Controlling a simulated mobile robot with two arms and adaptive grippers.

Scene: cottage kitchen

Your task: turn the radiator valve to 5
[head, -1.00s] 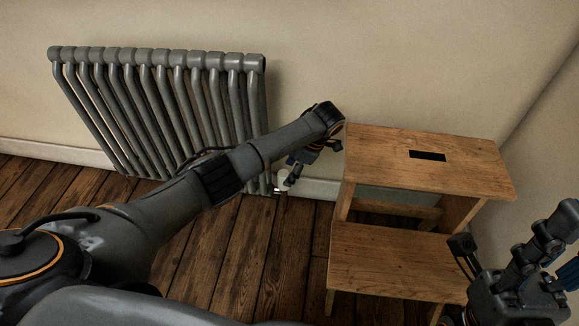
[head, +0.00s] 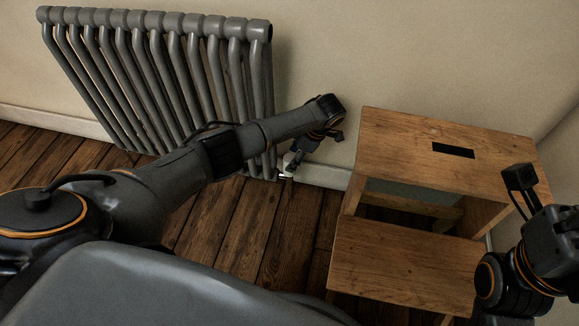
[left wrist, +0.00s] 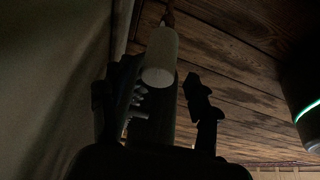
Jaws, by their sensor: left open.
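The grey radiator (head: 155,75) stands against the wall at the left in the head view. Its small white valve knob (head: 288,160) is low by the radiator's right end, partly hidden by my gripper. In the left wrist view the knob (left wrist: 161,55) is a pale, plain cylinder; no number is readable. My left gripper (head: 294,167) is by the knob. In the left wrist view its fingers (left wrist: 163,88) are apart, with the knob's end at or just beyond the gap; contact cannot be told. My right gripper (head: 520,190) is at the right, its jaw gap unclear.
A wooden step stool (head: 400,150) stands right of the valve, close to my left gripper, with my right arm over its right side. A pale skirting board (head: 325,175) runs behind. Bare plank floor (head: 225,225) lies in front of the radiator.

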